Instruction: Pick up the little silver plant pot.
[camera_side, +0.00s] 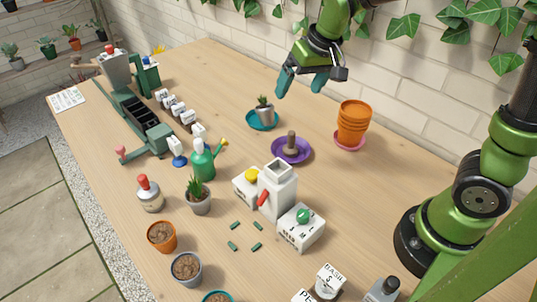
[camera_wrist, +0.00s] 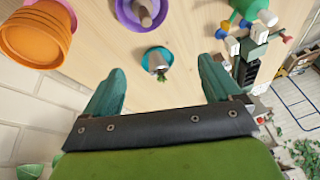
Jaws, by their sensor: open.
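The little silver plant pot (camera_side: 265,113) holds a small green plant and stands on a teal saucer (camera_side: 251,122) near the back middle of the table. In the wrist view the silver pot (camera_wrist: 156,62) sits on the teal saucer (camera_wrist: 148,54), beyond the fingertips and roughly between them. My gripper (camera_side: 302,86) is above the table, up and to the right of the pot in the side view. Its two teal fingers are spread wide in the wrist view (camera_wrist: 165,75), with nothing between them. The gripper is apart from the pot.
A purple saucer (camera_side: 304,156) with a brown upright piece stands nearby. A stack of orange pots (camera_side: 353,122) on a pink saucer (camera_side: 352,146) is to its right. A green watering can (camera_side: 203,160) and white boxes (camera_side: 301,231) stand nearer. The brick wall (camera_side: 225,35) runs behind.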

